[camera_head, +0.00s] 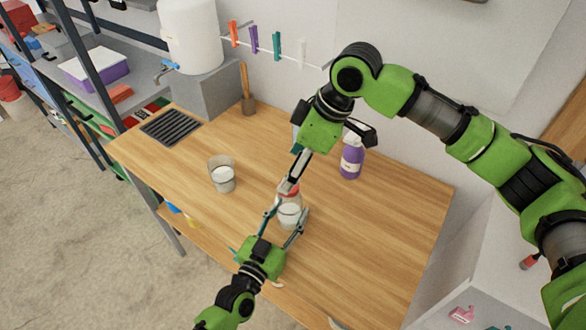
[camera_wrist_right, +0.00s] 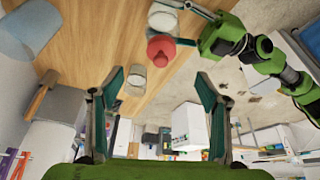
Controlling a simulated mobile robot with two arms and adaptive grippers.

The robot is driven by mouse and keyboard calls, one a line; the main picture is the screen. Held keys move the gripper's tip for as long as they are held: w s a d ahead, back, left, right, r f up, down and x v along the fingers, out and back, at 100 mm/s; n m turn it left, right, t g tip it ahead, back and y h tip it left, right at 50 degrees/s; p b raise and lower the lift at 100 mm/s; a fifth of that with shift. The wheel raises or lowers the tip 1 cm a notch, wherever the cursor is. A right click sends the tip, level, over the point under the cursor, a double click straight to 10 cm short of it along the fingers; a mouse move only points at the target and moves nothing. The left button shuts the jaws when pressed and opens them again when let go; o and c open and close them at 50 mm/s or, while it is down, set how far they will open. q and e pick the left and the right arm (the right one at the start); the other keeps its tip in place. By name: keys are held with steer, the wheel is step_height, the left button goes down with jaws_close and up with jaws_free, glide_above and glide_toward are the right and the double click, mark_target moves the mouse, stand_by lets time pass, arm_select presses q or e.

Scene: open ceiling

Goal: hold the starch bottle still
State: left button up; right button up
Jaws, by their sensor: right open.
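The starch bottle (camera_head: 289,217), a clear bottle with white contents and a red cap (camera_head: 289,189), stands upright on the wooden table. In the right wrist view the red cap (camera_wrist_right: 161,50) is near the top middle, with the clear bottle body (camera_wrist_right: 163,17) above it. My left gripper (camera_head: 290,212) comes from the near side, its fingers against both sides of the bottle. My right gripper (camera_head: 288,187) reaches down from above, close to the cap; in its wrist view (camera_wrist_right: 160,82) its fingers are wide apart with nothing between them.
A glass with white contents (camera_head: 223,180) stands left of the bottle. A purple spray bottle (camera_head: 351,162) stands behind to the right. A white tank (camera_head: 193,35) and a dark grate (camera_head: 170,126) are at the back left. The table's right part is clear.

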steer(key=shift+r, duration=0.45)
arm_select(q)
steer(key=o, duration=1.3)
steer(key=shift+c, duration=0.2)
steer(key=v, duration=1.2)
steer(key=shift+s+f, duration=0.1)
steer(key=shift+s, duration=0.05)
arm_select(e)
steer(key=shift+s, duration=0.1)
